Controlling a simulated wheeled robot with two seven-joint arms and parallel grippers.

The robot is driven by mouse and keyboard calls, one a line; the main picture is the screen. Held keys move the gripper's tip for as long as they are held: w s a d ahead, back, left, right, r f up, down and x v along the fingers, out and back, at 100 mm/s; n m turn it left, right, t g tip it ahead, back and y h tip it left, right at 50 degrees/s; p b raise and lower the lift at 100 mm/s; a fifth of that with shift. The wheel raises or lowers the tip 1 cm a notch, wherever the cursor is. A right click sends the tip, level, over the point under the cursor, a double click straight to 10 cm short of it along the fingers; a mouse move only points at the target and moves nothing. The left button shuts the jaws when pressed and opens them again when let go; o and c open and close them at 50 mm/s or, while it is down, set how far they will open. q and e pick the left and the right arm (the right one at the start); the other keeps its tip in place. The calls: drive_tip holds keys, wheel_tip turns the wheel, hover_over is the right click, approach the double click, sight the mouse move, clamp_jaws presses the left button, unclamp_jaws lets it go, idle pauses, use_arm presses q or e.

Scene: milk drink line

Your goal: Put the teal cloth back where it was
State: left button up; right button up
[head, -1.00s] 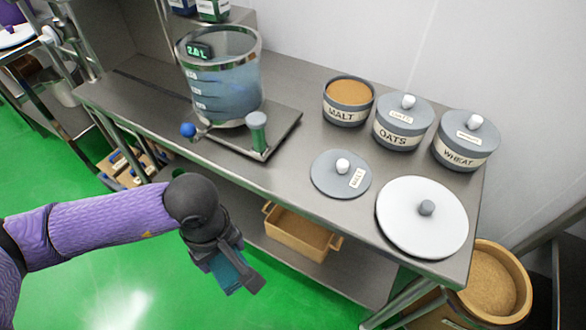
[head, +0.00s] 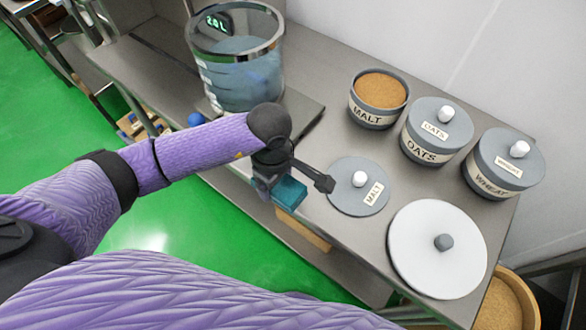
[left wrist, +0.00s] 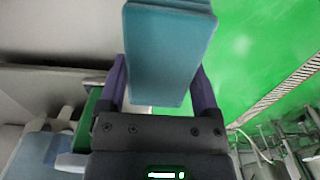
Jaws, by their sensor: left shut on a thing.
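The teal cloth (head: 289,193) is held by my left gripper (head: 287,187) near the front edge of the steel table, just left of the grey malt lid. In the left wrist view the folded cloth (left wrist: 170,55) sits between the two fingers of my left gripper (left wrist: 160,85), which are shut on it. The arm hides part of the table's front edge. My right gripper is not in view.
On the table (head: 320,130) stand a clear water vessel (head: 240,75), an open malt pot (head: 377,100), lidded oats (head: 436,132) and wheat (head: 503,165) pots, the malt lid (head: 358,186) and a white lid (head: 437,250). A wooden crate (head: 317,242) is below, partly hidden.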

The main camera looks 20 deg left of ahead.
use_arm(q)
drive_tip(key=w, duration=0.1)
drive_tip(key=w+d, duration=0.1)
drive_tip(key=w, duration=0.2)
drive_tip(key=shift+w+d+b, duration=0.2)
drive_tip(key=shift+d+b, duration=0.15)
drive_tip(key=shift+b, duration=0.05)
drive_tip(key=shift+w+f+b, duration=0.15)
drive_tip(key=shift+f+b, duration=0.25)
drive_tip(key=shift+f, duration=1.35)
drive_tip(key=shift+f, duration=0.1)
drive_tip(key=o, duration=1)
drive_tip(key=shift+r, duration=0.25)
wheel_tip(320, 180, up, 12)
drive_tip(key=p, duration=0.2)
drive_tip(key=shift+f+p, duration=0.15)
drive_tip(key=shift+p, duration=0.25)
